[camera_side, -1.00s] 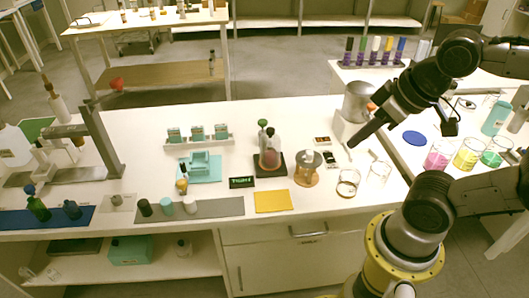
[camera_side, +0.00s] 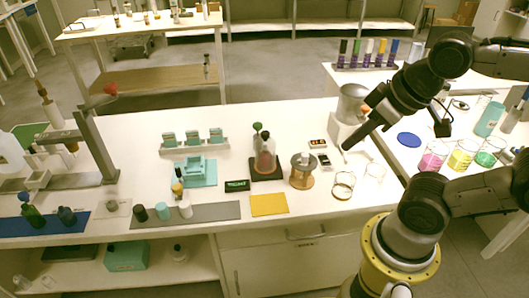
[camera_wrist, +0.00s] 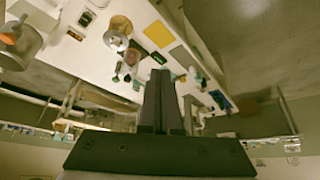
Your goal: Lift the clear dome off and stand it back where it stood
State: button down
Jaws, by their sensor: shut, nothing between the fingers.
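What looks like the clear dome (camera_side: 264,157), with a dark knob and a reddish tint inside, stands upright on a black square base (camera_side: 277,173) near the middle of the bench. In the wrist view the dome (camera_wrist: 133,57) is small and its edges are unclear. My gripper (camera_side: 346,148) is shut and empty. It is apart from the dome, to its right in the side view and above the bench. In the wrist view the two fingers of my gripper (camera_wrist: 161,72) lie together with nothing between them.
A yellow mat (camera_side: 268,205) lies in front. Glass beakers (camera_side: 343,187) and a metal pot (camera_side: 352,103) are near my gripper.

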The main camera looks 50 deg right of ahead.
grip_release()
dwell(0.3)
